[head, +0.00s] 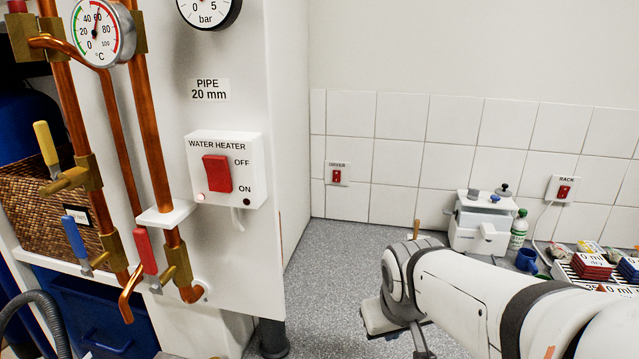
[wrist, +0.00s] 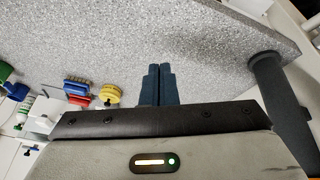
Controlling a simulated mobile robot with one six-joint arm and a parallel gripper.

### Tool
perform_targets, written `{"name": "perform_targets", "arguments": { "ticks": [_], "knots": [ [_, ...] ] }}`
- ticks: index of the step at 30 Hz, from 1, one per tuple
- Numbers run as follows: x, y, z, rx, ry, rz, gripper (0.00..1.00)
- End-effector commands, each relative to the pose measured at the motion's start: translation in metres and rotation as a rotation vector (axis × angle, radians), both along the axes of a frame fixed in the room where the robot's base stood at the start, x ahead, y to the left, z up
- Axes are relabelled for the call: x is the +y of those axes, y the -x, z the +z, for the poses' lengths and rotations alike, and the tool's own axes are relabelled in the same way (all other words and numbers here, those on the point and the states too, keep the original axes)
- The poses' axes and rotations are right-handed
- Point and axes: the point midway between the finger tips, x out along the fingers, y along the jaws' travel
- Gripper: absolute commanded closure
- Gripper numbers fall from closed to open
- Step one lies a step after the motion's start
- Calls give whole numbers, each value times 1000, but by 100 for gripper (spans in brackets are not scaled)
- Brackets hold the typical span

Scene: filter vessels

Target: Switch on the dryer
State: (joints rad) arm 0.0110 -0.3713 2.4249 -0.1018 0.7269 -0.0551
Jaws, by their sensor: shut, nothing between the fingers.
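A small white wall plate with a red switch (head: 337,175) is on the tiled wall at the centre of the head view. Its small label appears to read DRYER; I cannot make out its switch position. My gripper (wrist: 157,70) shows in the wrist view with its two dark fingers together and nothing between them, over the grey speckled worktop. In the head view my arm reaches in from the lower right, and its wrist is below and right of the switch, well apart from it. The fingers are not clearly visible there.
A similar switch labelled RACK (head: 564,188) is farther right. A red WATER HEATER switch (head: 217,174) is on the white panel at left, near copper pipes (head: 150,130). A white device (head: 481,222), a bottle (head: 519,229) and trays stand on the right. Worktop (head: 340,245) below the switch is clear.

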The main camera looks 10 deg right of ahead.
Motion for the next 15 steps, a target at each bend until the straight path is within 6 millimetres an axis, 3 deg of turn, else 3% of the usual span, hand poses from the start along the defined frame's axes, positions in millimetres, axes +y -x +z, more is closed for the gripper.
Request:
{"name": "perform_targets", "arguments": {
  "ticks": [3, 9, 15],
  "knots": [
    [-21, -81, 24, -145, 129, 140, 100],
    [-46, -219, 56, -415, 378, 446, 100],
    [-53, -331, 68, -675, 612, 765, 100]
  ]
}}
